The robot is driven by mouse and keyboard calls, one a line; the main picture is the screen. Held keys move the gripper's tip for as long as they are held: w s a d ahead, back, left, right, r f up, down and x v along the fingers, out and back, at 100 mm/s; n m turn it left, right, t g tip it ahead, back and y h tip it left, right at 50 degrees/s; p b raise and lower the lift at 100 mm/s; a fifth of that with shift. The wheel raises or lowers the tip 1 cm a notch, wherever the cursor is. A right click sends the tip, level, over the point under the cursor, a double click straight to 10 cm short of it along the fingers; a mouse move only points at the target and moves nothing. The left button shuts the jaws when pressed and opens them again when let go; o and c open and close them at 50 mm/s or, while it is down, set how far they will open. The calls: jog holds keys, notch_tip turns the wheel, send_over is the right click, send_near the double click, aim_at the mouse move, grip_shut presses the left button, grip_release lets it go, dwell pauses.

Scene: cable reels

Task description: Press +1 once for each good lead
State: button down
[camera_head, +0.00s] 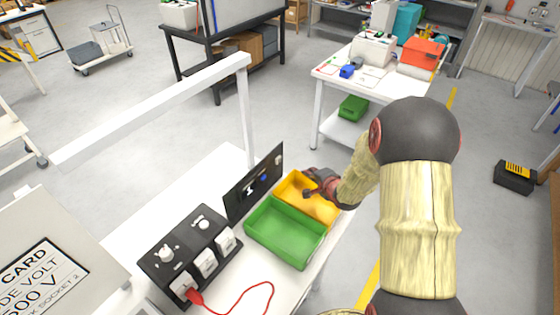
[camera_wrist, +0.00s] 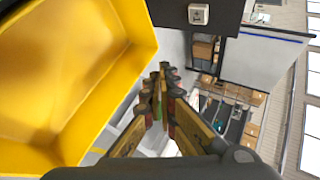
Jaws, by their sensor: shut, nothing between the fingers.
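My gripper (camera_head: 307,192) is over the yellow bin, near the right end of an upright black panel (camera_head: 236,201). In the wrist view its fingers (camera_wrist: 161,75) are shut and empty, pointing towards the panel. A pale square button-like part (camera_wrist: 198,14) shows on the dark panel at the top of the wrist view; its marking is too small to read. The panel face also carries a small blue spot and white marks in the head view. A red lead (camera_head: 246,290) runs from a plug in the black tester box (camera_head: 190,249). No +1 label is readable.
The yellow bin (camera_head: 326,214) and green bin (camera_head: 286,247) stand side by side and look empty. A card (camera_head: 50,280) at the left reads partly "500 V". A white frame (camera_head: 150,108) rises over the bench. A second table (camera_head: 330,72) stands behind.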

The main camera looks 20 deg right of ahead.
aim_at(279, 160)
jog(key=w+a+b, duration=0.3)
jog(key=w+a, duration=0.1)
jog(key=w, duration=0.3)
jog(key=shift+w+a, duration=0.15)
jog(key=shift+a, duration=0.25)
dwell(1.3)
jog(key=shift+w+a, duration=0.25)
jog(key=shift+w, duration=0.1)
jog(key=shift+w+a, duration=0.25)
jog(key=shift+w, duration=0.1)
dwell(0.8)
jog(key=shift+s+d, duration=0.1)
jog(key=shift+s+d+p, duration=0.35)
jog(key=shift+s+p, duration=0.3)
